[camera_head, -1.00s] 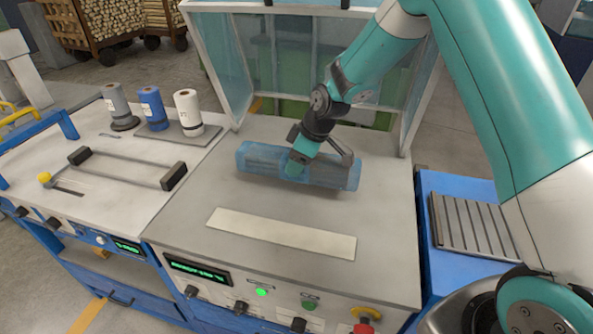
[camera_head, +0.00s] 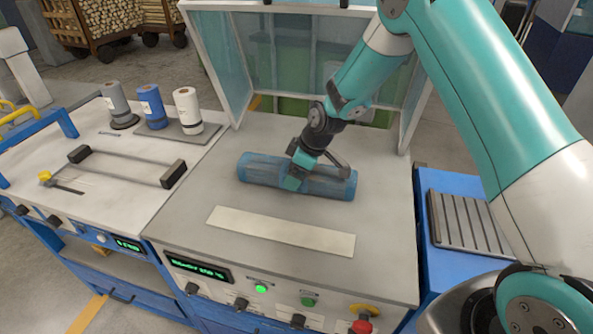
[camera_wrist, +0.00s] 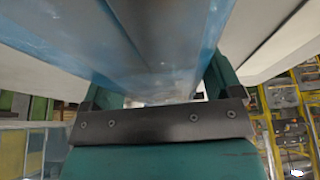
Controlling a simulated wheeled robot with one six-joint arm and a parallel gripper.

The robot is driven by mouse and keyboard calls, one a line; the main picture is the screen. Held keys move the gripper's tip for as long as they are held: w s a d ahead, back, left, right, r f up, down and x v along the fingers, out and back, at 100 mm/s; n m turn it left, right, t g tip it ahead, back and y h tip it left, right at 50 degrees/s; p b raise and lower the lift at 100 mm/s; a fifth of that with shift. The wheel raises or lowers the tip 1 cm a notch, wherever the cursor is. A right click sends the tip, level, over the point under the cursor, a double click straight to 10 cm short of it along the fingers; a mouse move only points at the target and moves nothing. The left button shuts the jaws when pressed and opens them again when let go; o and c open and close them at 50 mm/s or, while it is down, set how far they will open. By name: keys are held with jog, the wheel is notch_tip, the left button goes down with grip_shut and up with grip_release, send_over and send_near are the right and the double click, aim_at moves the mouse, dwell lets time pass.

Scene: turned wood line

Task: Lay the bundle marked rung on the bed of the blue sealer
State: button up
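A bundle in bluish clear wrap (camera_head: 330,182) lies lengthwise, left to right, over the grey bed of the blue sealer (camera_head: 190,222). My gripper (camera_head: 294,180) reaches down over its middle, with fingers on either side of it. In the wrist view the wrapped bundle (camera_wrist: 150,45) fills the space between my teal fingers (camera_wrist: 155,90), which close on it. The bundle looks at or very near the bed; I cannot tell whether it touches. No rung mark is readable.
A pale strip (camera_head: 280,231) lies in front of the bundle. A raised clear hood (camera_head: 222,75) stands behind. A wrapping table with film rolls (camera_head: 152,106) and a sealing bar frame (camera_head: 125,165) is at left. A slatted rack (camera_head: 468,222) is at right.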

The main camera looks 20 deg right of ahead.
jog(key=shift+r, duration=0.25)
jog(key=b+v, duration=0.2)
jog(key=v, duration=0.9)
jog(key=s+a+r+m+g, duration=0.1)
jog(key=s+a+r, duration=0.2)
jog(key=s+r, duration=0.3)
jog(key=s+a+r+m, duration=0.1)
jog(key=s+a+r, duration=0.2)
jog(key=s, duration=0.6)
jog(key=s+a+r+m, duration=0.1)
jog(key=s, duration=0.7)
jog(key=s+a+r+m+g, duration=0.1)
jog(key=s, duration=0.7)
jog(key=shift+r+y, duration=0.3)
jog(key=shift+w, duration=0.1)
